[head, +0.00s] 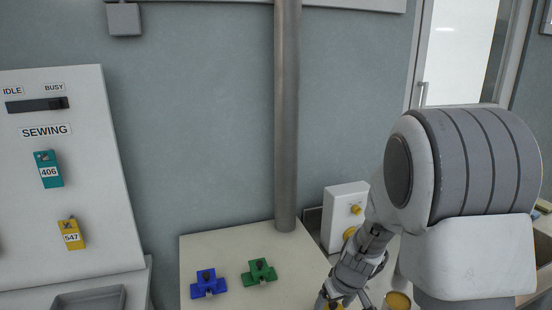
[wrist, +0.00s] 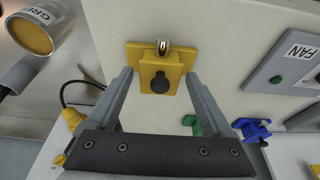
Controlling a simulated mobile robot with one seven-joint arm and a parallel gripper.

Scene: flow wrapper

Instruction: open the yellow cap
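A yellow cap (wrist: 178,57) with a dark round knob on its front and a small metal loop at its top sits on a pale upright panel in the wrist view. It looks closed against the panel. My gripper (wrist: 158,76) is open, with one grey finger on each side of the cap's lower part. I cannot tell whether the fingers touch it. In the head view my gripper (head: 331,299) is at the bottom edge, partly cut off, and the cap cannot be made out for sure.
A white box (head: 341,205) with yellow fittings stands behind my arm. A blue block (head: 208,284) and a green block (head: 259,272) lie on the table (head: 212,249). A yellow connector (wrist: 72,119) with a black cable is left of my gripper; a labelled jar (wrist: 36,35) is upper left.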

